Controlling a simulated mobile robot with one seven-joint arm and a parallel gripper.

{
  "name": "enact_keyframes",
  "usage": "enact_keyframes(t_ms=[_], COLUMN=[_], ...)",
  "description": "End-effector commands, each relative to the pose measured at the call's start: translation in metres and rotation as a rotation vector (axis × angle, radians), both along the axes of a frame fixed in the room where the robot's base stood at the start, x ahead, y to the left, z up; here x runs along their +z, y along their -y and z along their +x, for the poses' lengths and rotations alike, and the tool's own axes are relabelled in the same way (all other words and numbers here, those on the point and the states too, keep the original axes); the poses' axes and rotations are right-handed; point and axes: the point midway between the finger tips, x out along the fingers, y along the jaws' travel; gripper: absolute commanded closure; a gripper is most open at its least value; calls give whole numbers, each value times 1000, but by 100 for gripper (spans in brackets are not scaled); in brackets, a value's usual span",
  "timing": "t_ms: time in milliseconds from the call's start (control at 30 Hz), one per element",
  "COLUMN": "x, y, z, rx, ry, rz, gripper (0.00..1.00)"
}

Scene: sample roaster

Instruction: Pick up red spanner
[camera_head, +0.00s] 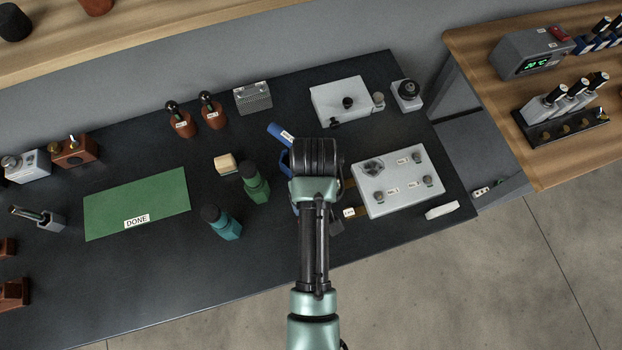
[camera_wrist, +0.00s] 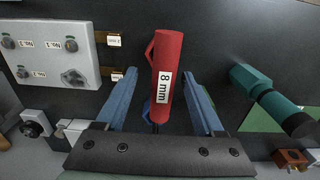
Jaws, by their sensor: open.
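The red spanner (camera_wrist: 168,50), a red handle with a white "8 mm" label, shows in the wrist view. It lies between the two blue-grey fingers of my gripper (camera_wrist: 159,76), with gaps on both sides. The fingers are apart and not touching it. Its lower end in the picture is partly hidden by my gripper body. In the head view my arm covers the spanner, and I cannot see it there.
A blue labelled tool (camera_head: 281,133) lies just beyond my gripper. A white panel box (camera_head: 400,182) sits to the right. A green mat (camera_head: 137,201) marked DONE lies further left.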

Motion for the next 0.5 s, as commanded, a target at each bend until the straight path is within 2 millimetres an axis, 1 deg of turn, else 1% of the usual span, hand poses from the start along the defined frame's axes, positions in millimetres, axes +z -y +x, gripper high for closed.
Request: enact_keyframes(t_ms=[167, 300, 400, 500], x=[-21, -39, -45, -46], y=[-4, -4, -4, -4], z=[-3, -2, -2, -2], rx=[0, -1, -1, -1], ry=[-6, -3, -2, 0], rz=[0, 0, 0, 0], gripper=[30, 30, 30, 30])
